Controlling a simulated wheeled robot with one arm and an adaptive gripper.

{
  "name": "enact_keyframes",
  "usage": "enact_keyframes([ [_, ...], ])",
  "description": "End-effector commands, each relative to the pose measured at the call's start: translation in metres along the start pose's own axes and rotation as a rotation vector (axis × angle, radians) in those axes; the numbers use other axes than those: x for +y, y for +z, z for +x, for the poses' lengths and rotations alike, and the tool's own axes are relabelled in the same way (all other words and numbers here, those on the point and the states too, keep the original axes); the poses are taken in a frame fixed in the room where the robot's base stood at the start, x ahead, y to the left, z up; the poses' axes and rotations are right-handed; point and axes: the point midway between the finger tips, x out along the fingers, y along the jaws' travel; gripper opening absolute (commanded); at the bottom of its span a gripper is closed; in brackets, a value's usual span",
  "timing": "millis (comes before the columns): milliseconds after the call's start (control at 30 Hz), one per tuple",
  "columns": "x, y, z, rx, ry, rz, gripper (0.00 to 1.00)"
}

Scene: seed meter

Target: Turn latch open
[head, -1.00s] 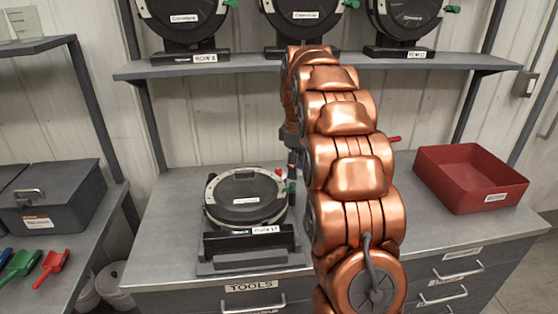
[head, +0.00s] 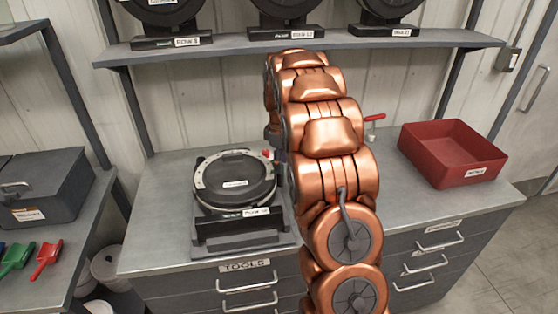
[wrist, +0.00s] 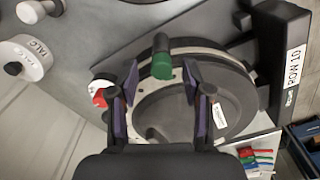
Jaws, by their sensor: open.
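The seed meter (head: 236,178), a round black disc housing with a pale rim on a dark stand, sits on the grey bench left of my arm. In the wrist view the meter (wrist: 225,122) fills the middle. Contact cannot be told. In the head view my arm hides the gripper and latch.
A red bin (head: 452,153) stands at the bench's right. A small red-handled item (head: 374,119) is behind my arm. More meters stand on the shelf (head: 300,46) above. A dark box (head: 42,185) and scoops (head: 46,257) are at left.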

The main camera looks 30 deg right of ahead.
Motion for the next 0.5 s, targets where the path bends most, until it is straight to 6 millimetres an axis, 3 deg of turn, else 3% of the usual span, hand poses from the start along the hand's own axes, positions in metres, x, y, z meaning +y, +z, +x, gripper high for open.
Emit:
enact_keyframes([
  [367, -0.0005, 0.0002, 0.0045, -0.001, 0.000, 0.000, 0.49],
  [500, -0.0004, 0.0004, 0.0043, -0.001, 0.000, 0.000, 0.34],
])
